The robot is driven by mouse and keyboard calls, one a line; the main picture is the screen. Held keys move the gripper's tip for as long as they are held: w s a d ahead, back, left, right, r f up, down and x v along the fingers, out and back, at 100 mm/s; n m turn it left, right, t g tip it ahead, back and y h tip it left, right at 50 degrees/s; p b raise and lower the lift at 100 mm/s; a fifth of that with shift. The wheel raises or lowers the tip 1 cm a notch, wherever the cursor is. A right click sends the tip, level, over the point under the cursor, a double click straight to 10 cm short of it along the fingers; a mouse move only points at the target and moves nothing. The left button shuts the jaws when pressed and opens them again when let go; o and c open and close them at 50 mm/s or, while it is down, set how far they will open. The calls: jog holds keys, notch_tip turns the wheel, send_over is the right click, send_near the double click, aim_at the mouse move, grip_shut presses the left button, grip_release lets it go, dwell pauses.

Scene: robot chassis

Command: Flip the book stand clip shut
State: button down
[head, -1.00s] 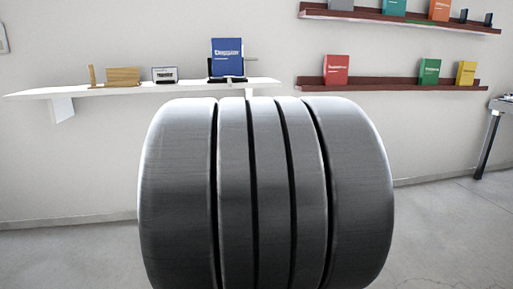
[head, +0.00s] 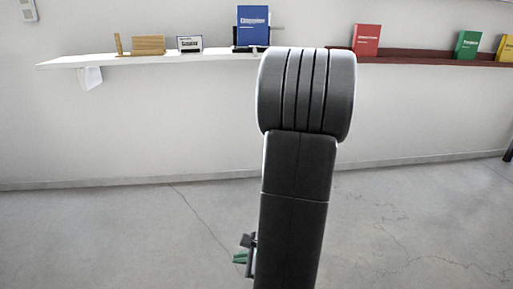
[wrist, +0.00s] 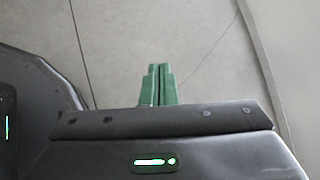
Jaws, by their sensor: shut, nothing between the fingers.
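A blue book (head: 252,26) stands upright on a black book stand (head: 243,48) on the white wall shelf, left of the top of my arm in the head view. A light-coloured piece sticks out to the right of the book, and I cannot tell the clip's position. My gripper (wrist: 158,72) shows in the wrist view with its two green fingers together and nothing between them, pointing over bare floor. In the head view a green part of it (head: 240,257) shows low beside my arm, well below and apart from the shelf.
The white shelf (head: 75,63) also holds a wooden holder (head: 148,45) and a small sign (head: 190,44). A dark red shelf (head: 420,57) at right holds red (head: 366,40), green (head: 467,45) and yellow books. The floor below is clear.

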jog(key=w+r+m+t+y+p, duration=0.2)
jog(key=w+r+m+t+y, duration=0.55)
jog(key=w+r, duration=0.7)
jog(key=w+d+r+m+t+h, duration=0.2)
jog(key=d+r+t+h, duration=0.1)
jog(key=d+r+t, duration=0.2)
jog(key=w+d+r+m+t+h+p, duration=0.1)
jog(key=w+d+r+m+t+h, duration=0.1)
jog(key=d+r+t, duration=0.4)
jog(key=shift+w+d+r+m+t+h, duration=0.3)
jog(key=shift+d+m+t+h, duration=0.35)
jog(key=shift+t, duration=0.8)
jog(key=shift+d, duration=0.1)
